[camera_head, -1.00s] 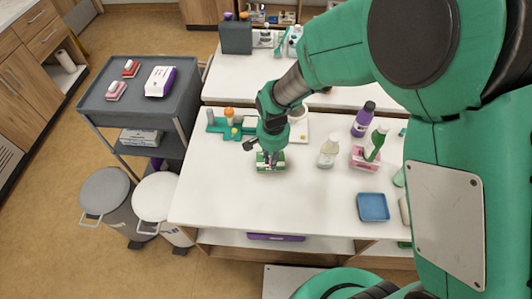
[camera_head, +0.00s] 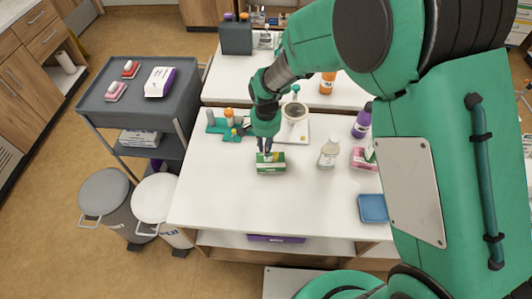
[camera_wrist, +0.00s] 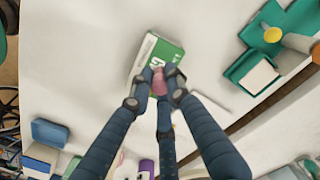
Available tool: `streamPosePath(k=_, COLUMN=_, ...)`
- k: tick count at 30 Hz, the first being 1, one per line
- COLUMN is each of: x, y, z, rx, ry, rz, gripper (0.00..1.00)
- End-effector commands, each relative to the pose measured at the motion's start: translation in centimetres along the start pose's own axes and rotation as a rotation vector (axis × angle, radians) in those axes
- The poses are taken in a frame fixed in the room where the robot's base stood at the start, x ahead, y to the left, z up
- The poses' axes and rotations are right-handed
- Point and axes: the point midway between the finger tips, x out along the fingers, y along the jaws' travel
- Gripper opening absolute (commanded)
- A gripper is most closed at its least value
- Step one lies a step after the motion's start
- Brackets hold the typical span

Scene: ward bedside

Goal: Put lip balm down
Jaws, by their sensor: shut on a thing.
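The lip balm is most likely the small pink piece (camera_wrist: 159,84) between my fingertips in the wrist view. My gripper (camera_head: 267,155) is shut on it and points down over the white worktop (camera_head: 215,195). A green-and-white box (camera_head: 271,163) lies directly behind the fingertips in both views; it also shows in the wrist view (camera_wrist: 171,54). I cannot tell whether the lip balm touches the box or hangs above it. In the head view the lip balm is too small to make out.
A clear bottle (camera_head: 328,154), a pink box (camera_head: 360,160) and a blue tray (camera_head: 373,208) stand to the right. A teal holder (camera_head: 215,124) and a bowl (camera_head: 294,113) are behind. The worktop's front left is clear.

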Motion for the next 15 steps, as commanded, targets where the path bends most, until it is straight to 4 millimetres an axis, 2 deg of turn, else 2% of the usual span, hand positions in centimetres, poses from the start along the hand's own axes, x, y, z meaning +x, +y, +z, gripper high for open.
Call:
streamPosePath(k=1, x=1.1, y=0.2, z=0.2, rx=0.000, ry=-0.004, rz=0.003, gripper=0.04)
streamPosePath(k=6, x=2.9, y=0.1, z=0.2, rx=0.000, ry=-0.003, rz=0.002, gripper=0.04)
streamPosePath(k=15, x=3.3, y=0.1, z=0.1, rx=0.000, ry=-0.002, rz=0.001, gripper=0.04)
